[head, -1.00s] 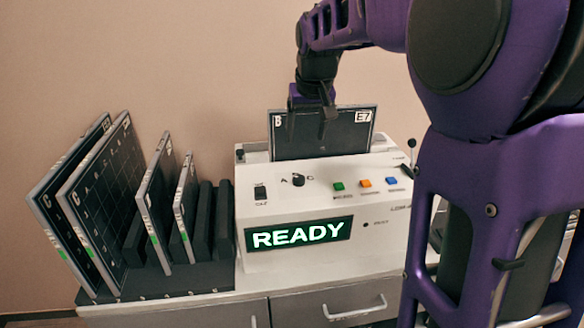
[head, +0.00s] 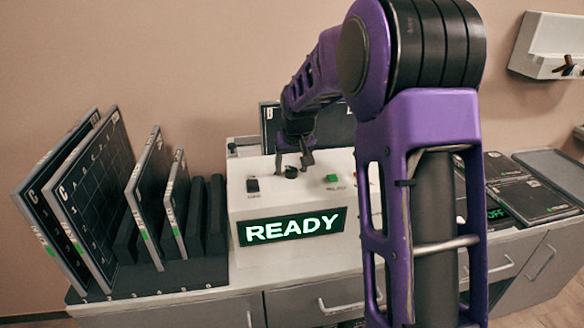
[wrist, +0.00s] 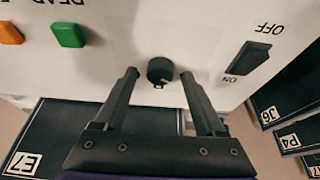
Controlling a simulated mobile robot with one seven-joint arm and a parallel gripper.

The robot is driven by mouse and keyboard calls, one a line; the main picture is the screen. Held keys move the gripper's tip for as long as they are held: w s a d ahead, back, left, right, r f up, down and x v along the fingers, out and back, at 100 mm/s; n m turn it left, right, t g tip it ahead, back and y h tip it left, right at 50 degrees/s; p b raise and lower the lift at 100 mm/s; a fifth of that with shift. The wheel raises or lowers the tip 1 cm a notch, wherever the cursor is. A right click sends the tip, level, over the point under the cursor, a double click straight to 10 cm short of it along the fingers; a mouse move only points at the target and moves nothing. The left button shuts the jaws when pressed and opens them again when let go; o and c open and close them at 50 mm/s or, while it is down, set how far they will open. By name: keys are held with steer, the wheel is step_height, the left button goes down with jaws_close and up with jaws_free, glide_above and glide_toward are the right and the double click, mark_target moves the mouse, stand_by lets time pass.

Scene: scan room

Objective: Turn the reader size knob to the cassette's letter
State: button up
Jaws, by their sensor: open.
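The reader (head: 240,207) is a white box with a lit READY display. Its size knob (head: 291,172) is small, black and round on the top panel. In the wrist view the knob (wrist: 160,71) sits between and just beyond my fingertips, with a white mark on its lower edge. My gripper (head: 295,160) is open over the knob and empty; it also shows in the wrist view (wrist: 158,76). The cassette (head: 335,125) stands in the reader behind my arm, mostly hidden; its E7 label shows in the wrist view (wrist: 25,163). The letters around the knob are not legible now.
A black rocker switch (wrist: 248,58), a green button (wrist: 68,35) and an orange button (wrist: 10,33) flank the knob. A rack (head: 150,278) with several upright cassettes stands left of the reader. Flat cassettes (head: 530,200) lie on the counter at right.

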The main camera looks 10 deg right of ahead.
jaws_close()
stand_by(0.4)
steer(key=shift+m, duration=0.3)
steer(key=m, duration=0.1)
steer(key=m+h, duration=0.1)
steer(key=m, duration=0.1)
steer(key=m+h, duration=0.1)
steer(key=shift+a+m+b, duration=0.25)
steer(key=shift+m+b, duration=0.05)
steer(key=m+g+h, duration=0.1)
steer(key=m, duration=0.2)
steer(key=shift+w, duration=0.1)
steer(key=shift+m+g+h+p, duration=0.4)
steer(key=shift+m+g+p, duration=0.25)
steer(key=shift+m, duration=1.05)
